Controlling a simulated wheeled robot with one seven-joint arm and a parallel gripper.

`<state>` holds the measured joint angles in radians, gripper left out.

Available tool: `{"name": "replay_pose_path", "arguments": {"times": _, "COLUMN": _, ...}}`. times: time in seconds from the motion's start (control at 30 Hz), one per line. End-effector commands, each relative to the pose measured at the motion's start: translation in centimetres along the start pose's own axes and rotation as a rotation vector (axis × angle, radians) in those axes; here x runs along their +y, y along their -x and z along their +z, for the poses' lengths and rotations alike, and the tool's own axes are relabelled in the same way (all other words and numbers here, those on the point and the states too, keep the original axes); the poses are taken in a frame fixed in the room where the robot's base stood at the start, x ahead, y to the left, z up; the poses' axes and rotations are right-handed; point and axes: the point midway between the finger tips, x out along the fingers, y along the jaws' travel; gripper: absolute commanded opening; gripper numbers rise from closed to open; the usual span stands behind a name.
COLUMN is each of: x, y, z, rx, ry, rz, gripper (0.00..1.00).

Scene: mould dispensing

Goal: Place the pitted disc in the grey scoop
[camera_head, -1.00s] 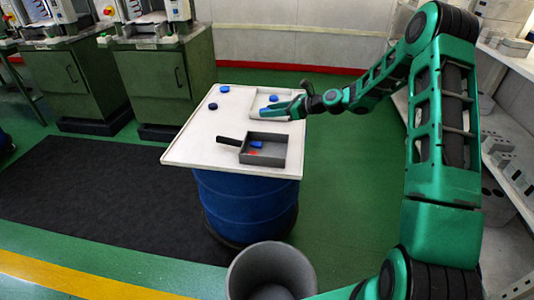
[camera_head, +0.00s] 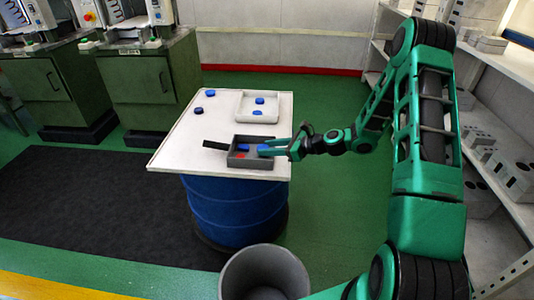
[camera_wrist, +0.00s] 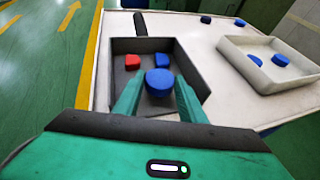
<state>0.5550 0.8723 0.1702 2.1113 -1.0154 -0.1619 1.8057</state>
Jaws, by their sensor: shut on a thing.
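The grey scoop (camera_head: 255,164) lies on the white table top, its dark handle (camera_head: 215,145) pointing left. It also shows in the wrist view (camera_wrist: 122,85). My gripper (camera_head: 268,149) is over the scoop's right part, with its fingers shut on a blue disc (camera_wrist: 158,82). The held disc appears to be over or within the scoop; whether it touches the floor cannot be told. Any pits on it are too small to make out. A red piece (camera_wrist: 132,62) and another blue piece (camera_wrist: 163,61) lie inside the scoop, towards its handle side.
A white tray (camera_wrist: 262,80) with two blue pieces stands beyond the scoop. Two more blue pieces, one of them (camera_head: 198,109) darker, lie on the table (camera_head: 175,150) at the far left. A grey bin (camera_head: 262,275) stands in front of the blue drum.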

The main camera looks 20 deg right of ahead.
Motion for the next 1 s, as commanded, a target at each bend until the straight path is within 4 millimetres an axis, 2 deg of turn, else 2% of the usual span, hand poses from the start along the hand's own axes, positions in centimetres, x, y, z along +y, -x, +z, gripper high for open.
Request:
{"name": "replay_pose_path", "arguments": {"times": 0.13, "x": 0.1, "y": -0.7, "z": -1.6, "rx": 0.000, "ry": -0.002, "rz": 0.002, "gripper": 0.15}}
{"name": "replay_pose_path", "arguments": {"times": 0.47, "x": 0.1, "y": -0.8, "z": -1.8, "rx": 0.000, "ry": -0.001, "rz": 0.002, "gripper": 0.15}}
{"name": "replay_pose_path", "arguments": {"times": 0.5, "x": 0.1, "y": -0.8, "z": -1.8, "rx": 0.000, "ry": 0.000, "rz": 0.002, "gripper": 0.46}}
{"name": "replay_pose_path", "arguments": {"times": 0.53, "x": 0.1, "y": -0.8, "z": -1.8, "rx": 0.000, "ry": 0.000, "rz": 0.002, "gripper": 0.54}}
{"name": "replay_pose_path", "arguments": {"times": 0.87, "x": 0.1, "y": -0.8, "z": -1.6, "rx": 0.000, "ry": 0.000, "rz": 0.002, "gripper": 0.56}}
{"name": "replay_pose_path", "arguments": {"times": 1.0, "x": 0.0, "y": 0.3, "z": -1.6, "rx": 0.000, "ry": -0.001, "rz": -0.001, "gripper": 0.56}}
